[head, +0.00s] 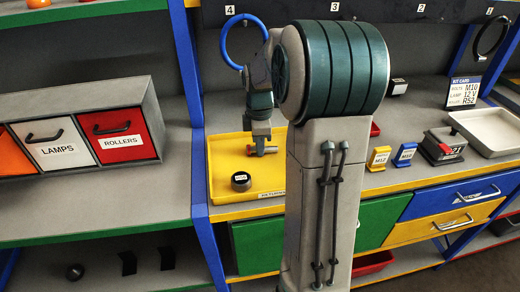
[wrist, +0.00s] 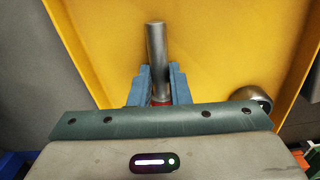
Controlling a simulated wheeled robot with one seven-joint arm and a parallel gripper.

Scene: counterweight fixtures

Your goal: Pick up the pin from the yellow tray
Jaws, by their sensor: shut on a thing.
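The yellow tray (head: 222,165) sits on the grey bench behind my arm in the head view. It fills most of the wrist view (wrist: 225,35). The pin, a grey metal cylinder (wrist: 156,50), sticks out between the jaws of my gripper (wrist: 158,78) in the wrist view. My gripper is shut on it. A red part shows at the pin's near end, between the fingers. In the head view my gripper (head: 260,148) is low over the tray, with the pin (head: 271,150) lying sideways. I cannot tell whether the pin touches the tray floor.
A dark round part with a label (head: 241,181) lies in the tray near its front; it shows at right in the wrist view (wrist: 251,96). Left is a bin unit with lamps (head: 55,145) and rollers.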

